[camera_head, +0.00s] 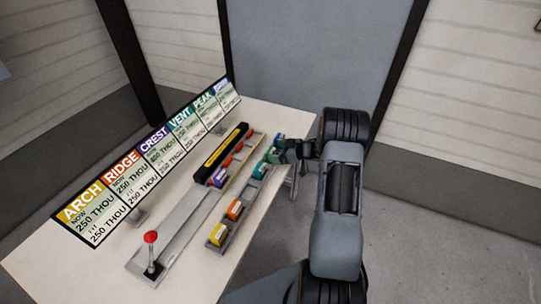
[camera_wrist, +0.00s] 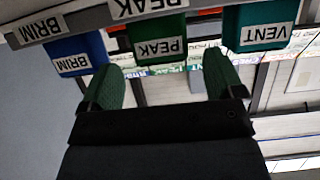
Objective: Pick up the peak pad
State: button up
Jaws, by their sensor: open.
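The peak pad is a green block with a white PEAK label (camera_wrist: 158,25); it hangs upside down in the wrist view, in the rack's row of pads. It is also in the head view (camera_head: 271,155), small and partly covered by my gripper. My gripper (camera_wrist: 161,62) is open and empty. Its two green fingers stand apart, one to each side of the peak pad's column, with the pad's far end between or just beyond their tips. I cannot tell whether they touch it. In the head view my gripper (camera_head: 283,150) reaches in from the right at the rack's far end.
A blue brim pad (camera_wrist: 77,55) and a teal vent pad (camera_wrist: 258,28) flank the peak pad closely. The grey rack (camera_head: 222,246) also holds yellow (camera_head: 217,234) and orange (camera_head: 235,209) pads. A sign board (camera_head: 150,160), a black-yellow bar (camera_head: 221,155) and a red-knobbed lever (camera_head: 151,239) share the table.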

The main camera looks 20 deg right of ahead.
aim_at(273, 151)
jog(key=shift+p+x, duration=0.3)
jog(key=shift+x, duration=1.7)
jog(key=c, duration=1)
